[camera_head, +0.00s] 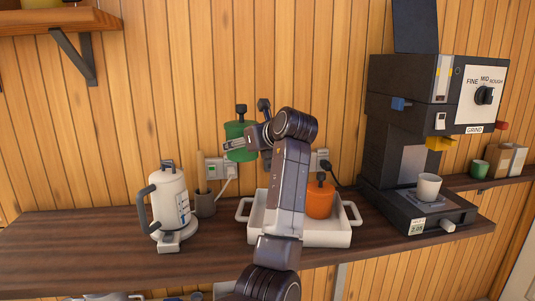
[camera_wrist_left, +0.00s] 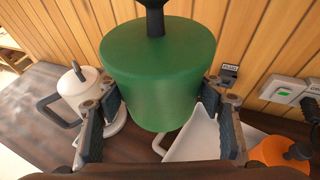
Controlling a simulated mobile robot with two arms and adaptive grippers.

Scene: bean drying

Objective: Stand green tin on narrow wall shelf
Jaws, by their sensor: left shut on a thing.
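The green tin (camera_head: 237,131) with a dark knob on its lid is held upright in the air above the counter, in front of the wood wall. My left gripper (camera_head: 247,142) is shut on it. In the left wrist view the green tin (camera_wrist_left: 158,70) sits between the two fingers, which press its sides. A wooden wall shelf (camera_head: 60,22) on a dark bracket is at the upper left in the head view, higher than the tin and to its left. Only its right end shows. My right gripper is not in view.
A white tray (camera_head: 347,237) with an orange tin (camera_head: 320,200) stands below. A white kettle (camera_head: 170,197) and a grey cup (camera_head: 204,205) are left of it. A dark grinder machine (camera_head: 400,150) stands right. The wall between tin and shelf is clear.

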